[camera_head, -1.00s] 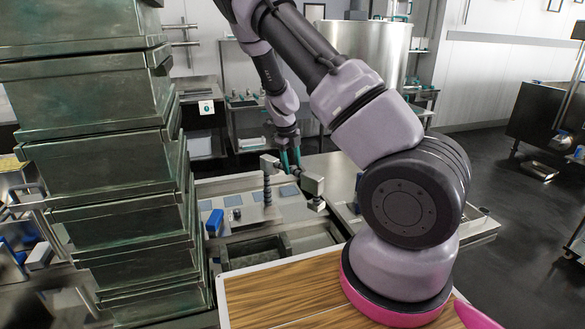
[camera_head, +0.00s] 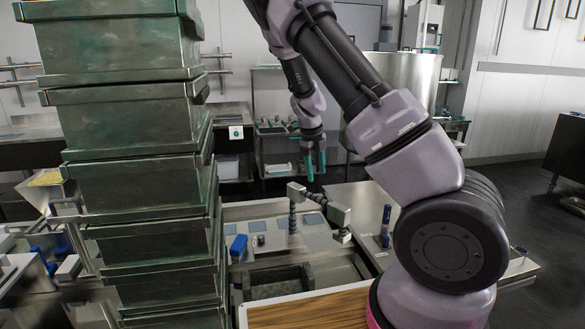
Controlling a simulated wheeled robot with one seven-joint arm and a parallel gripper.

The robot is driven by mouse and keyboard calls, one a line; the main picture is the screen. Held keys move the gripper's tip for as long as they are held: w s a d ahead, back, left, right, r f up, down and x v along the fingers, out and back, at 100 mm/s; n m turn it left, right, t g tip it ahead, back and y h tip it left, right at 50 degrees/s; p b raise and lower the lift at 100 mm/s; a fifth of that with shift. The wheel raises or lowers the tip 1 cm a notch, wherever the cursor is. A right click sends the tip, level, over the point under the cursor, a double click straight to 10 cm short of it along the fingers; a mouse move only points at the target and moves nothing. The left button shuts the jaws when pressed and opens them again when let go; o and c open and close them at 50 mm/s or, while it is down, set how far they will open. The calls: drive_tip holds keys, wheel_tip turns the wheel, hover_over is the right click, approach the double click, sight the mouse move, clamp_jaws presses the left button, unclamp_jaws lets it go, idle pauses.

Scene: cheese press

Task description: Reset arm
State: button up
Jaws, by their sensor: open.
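My gripper (camera_head: 315,172) hangs at the end of my arm, pointing down with its two green fingers apart and nothing between them. It is above the metal press lever (camera_head: 312,197), a jointed grey arm with a ribbed stem that stands on the steel counter. A clear gap shows between the fingertips and the lever in the picture, though the depth is hard to judge. My own arm fills the upper middle and right of the view.
A tall stack of metal boxes (camera_head: 140,185) stands close on the left. A blue block (camera_head: 238,247) lies beside the lever. Small blue items (camera_head: 386,215) stand on the counter to its right. A large steel vat (camera_head: 398,85) and shelves are behind.

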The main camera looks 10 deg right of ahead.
drive_tip(key=s+a+r+n+t+y, duration=0.1)
drive_tip(key=s+r+n+y, duration=0.2)
drive_tip(key=s+r+n, duration=0.5)
drive_tip(key=s+a+r+n+t+y, duration=0.15)
drive_tip(key=s+r+n, duration=0.35)
drive_tip(key=r, duration=0.6)
drive_tip(key=s+r+n+t, duration=0.1)
drive_tip(key=s+r+n, duration=0.3)
drive_tip(key=s+n, duration=0.2)
drive_tip(key=s+r+n+t, duration=0.2)
drive_tip(key=s+r+n, duration=0.3)
drive_tip(key=s, duration=0.5)
drive_tip(key=shift+s+n, duration=0.2)
drive_tip(key=shift+n, duration=0.8)
drive_tip(key=shift+a, duration=0.1)
